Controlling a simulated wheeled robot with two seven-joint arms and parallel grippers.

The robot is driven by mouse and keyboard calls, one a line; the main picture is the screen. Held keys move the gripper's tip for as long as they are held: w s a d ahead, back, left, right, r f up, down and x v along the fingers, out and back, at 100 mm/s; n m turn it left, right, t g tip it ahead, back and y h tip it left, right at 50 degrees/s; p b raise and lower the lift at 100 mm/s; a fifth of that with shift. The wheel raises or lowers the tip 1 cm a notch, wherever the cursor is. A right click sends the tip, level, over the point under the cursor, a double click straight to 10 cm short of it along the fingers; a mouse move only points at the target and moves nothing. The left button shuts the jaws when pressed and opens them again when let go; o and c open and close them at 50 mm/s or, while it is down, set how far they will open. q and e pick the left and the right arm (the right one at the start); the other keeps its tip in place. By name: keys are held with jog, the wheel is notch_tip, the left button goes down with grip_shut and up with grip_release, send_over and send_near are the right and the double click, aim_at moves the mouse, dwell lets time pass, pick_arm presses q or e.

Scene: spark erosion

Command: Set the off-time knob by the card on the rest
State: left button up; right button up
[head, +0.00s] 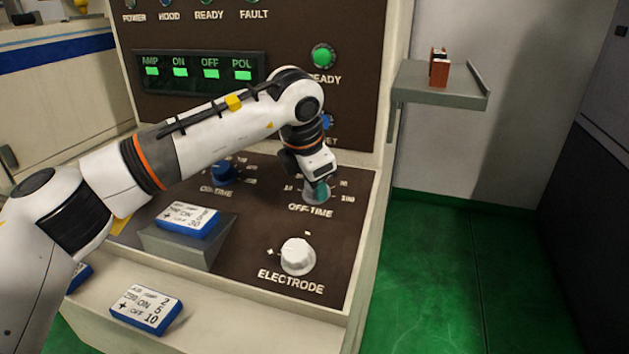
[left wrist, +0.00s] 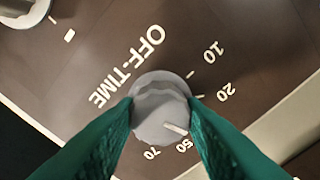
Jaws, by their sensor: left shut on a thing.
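The off-time knob (left wrist: 158,103) is a grey round knob with a white pointer line, seen from above in the left wrist view. Its pointer lies toward the 50 mark. My left gripper (head: 319,189) has its teal fingers on both sides of the knob and is shut on it; in the head view the fingers and wrist hide part of the knob. The card (head: 188,218) on the sloped rest (head: 172,246) is white with a blue edge. My right gripper is not in view.
A white electrode knob (head: 297,256) is just in front, and a blue on-time knob (head: 222,172) is to the left. A shelf (head: 440,95) with small orange-brown blocks stands at right.

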pick_arm(q)
jog(key=shift+s+f, duration=0.1)
jog(key=shift+f, duration=0.1)
jog(key=o, duration=1)
jog(key=b+v, duration=0.1)
jog(key=v, duration=1.1)
